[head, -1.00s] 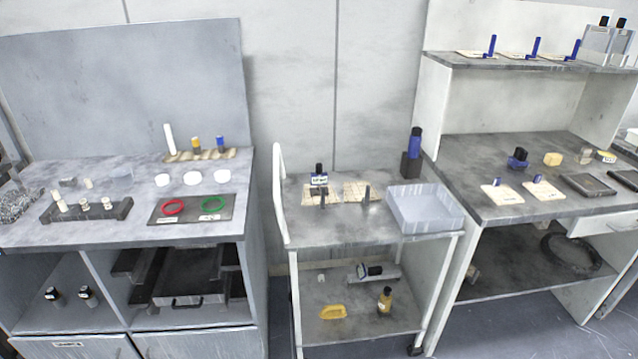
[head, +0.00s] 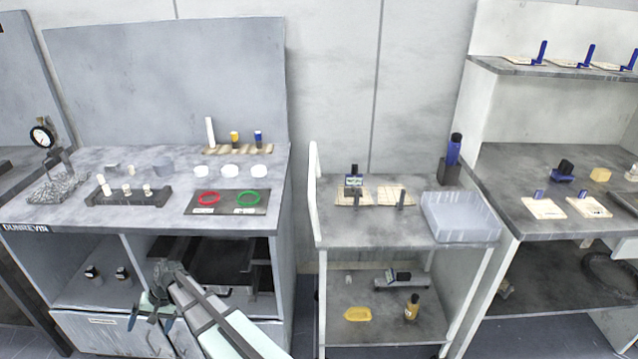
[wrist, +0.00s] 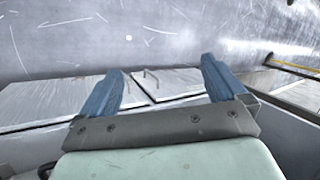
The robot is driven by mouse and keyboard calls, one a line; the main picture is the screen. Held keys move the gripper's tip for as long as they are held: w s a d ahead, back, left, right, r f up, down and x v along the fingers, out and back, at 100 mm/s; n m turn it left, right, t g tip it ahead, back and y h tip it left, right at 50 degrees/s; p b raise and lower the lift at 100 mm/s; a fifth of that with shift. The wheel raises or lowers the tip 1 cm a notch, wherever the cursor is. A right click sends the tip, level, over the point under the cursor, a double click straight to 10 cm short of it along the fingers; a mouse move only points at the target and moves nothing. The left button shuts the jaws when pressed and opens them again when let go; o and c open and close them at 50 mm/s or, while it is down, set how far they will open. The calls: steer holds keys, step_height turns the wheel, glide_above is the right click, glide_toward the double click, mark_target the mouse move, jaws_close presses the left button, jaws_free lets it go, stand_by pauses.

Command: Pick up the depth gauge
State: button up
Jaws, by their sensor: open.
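I cannot tell for certain which item is the depth gauge. An upright gauge with a small display (head: 354,182) stands on a cream mat on the cart's top. A similar dark gauge with a display (head: 400,276) lies on a grey block on the cart's lower shelf. A round dial gauge on a stand (head: 42,136) is at the far left. My gripper (head: 150,321) is low in front of the left bench's cabinet, well left of the cart. In the wrist view its blue fingers (wrist: 161,82) are apart with nothing between them; no gauge shows there.
The cart (head: 330,232) has a grey tray (head: 460,217) on its right, with a yellow dish (head: 357,314) and a bottle (head: 412,307) below. The left bench (head: 150,222) holds rings and small parts. A shelved bench (head: 520,228) stands right.

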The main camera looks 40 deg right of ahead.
steer(key=w+d+r+t+y, duration=0.1)
steer(key=w+r, duration=0.4)
steer(key=r, duration=0.5)
steer(key=w+r+m+t+y, duration=0.1)
steer(key=w+r+t, duration=0.1)
steer(key=w+r, duration=0.6)
steer(key=w+d+r+t+y, duration=0.1)
steer(key=w+r, duration=0.2)
steer(key=r, duration=0.9)
steer(key=s+d+r+t+h, duration=0.1)
steer(key=d+r+h, duration=0.1)
steer(key=d, duration=0.9)
steer(key=d+r+h, duration=0.2)
steer(key=d, duration=1)
step_height(320, 180, up, 2)
steer(key=m+g+h, duration=0.3)
steer(key=h, duration=0.5)
glide_above(354, 172)
steer(key=s+a, duration=0.2)
steer(key=s, duration=0.1)
steer(key=x, duration=0.7)
steer(key=shift+d, duration=0.2)
steer(key=shift+x, duration=2.95)
steer(key=shift+w, duration=0.1)
